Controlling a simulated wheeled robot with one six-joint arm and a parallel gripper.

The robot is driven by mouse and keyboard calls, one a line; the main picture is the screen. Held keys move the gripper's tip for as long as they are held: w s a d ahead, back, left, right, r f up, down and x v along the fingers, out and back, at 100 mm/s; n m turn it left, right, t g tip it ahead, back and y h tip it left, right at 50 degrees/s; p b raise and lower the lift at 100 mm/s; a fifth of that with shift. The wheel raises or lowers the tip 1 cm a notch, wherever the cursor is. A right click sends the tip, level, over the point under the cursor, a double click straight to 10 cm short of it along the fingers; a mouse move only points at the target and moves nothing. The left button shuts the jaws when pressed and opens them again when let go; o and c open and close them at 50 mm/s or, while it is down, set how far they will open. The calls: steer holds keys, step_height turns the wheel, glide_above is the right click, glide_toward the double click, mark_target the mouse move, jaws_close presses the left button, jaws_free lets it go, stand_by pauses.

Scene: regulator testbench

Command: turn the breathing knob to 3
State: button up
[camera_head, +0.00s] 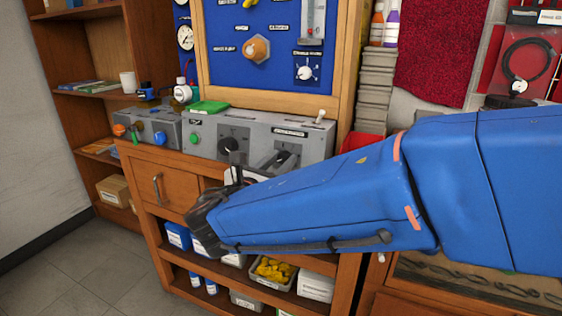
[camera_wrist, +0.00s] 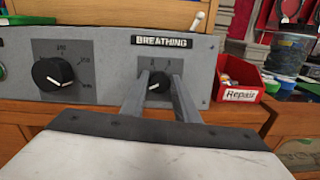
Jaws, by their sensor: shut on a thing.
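The breathing knob (camera_wrist: 158,83) is a black round knob on the grey front panel (camera_wrist: 112,75), under the label BREATHING (camera_wrist: 165,41). Small scale marks show above it; I cannot read its pointer clearly. My gripper (camera_wrist: 159,78) points at the panel in the wrist view, with one grey finger on each side of the knob, shut on it. In the head view my blue arm comes in from the right and its end reaches the grey control box (camera_head: 203,142) near the BREATHING label (camera_head: 290,132). The knob is hard to make out there.
A larger black knob (camera_wrist: 52,73) with a printed scale sits left on the same panel. A red Repair bin (camera_wrist: 240,80) stands close on the right. A small white lever (camera_head: 321,115) rises from the box top. A green item (camera_head: 209,107) lies on top.

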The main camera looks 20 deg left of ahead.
steer(key=m+h, duration=0.1)
steer(key=m, duration=0.3)
steer(key=m+g+h, duration=0.1)
steer(key=m, duration=0.7)
steer(key=shift+g+h, duration=0.3)
steer(key=m, duration=0.4)
steer(key=shift+g, duration=0.4)
steer(key=m, duration=0.3)
steer(key=shift+m+g, duration=0.3)
steer(key=m, duration=0.3)
steer(key=shift+g, duration=0.4)
steer(key=m+y, duration=0.1)
steer(key=m, duration=0.3)
steer(key=shift+m+g+y, duration=0.3)
steer(key=shift+m, duration=1.1)
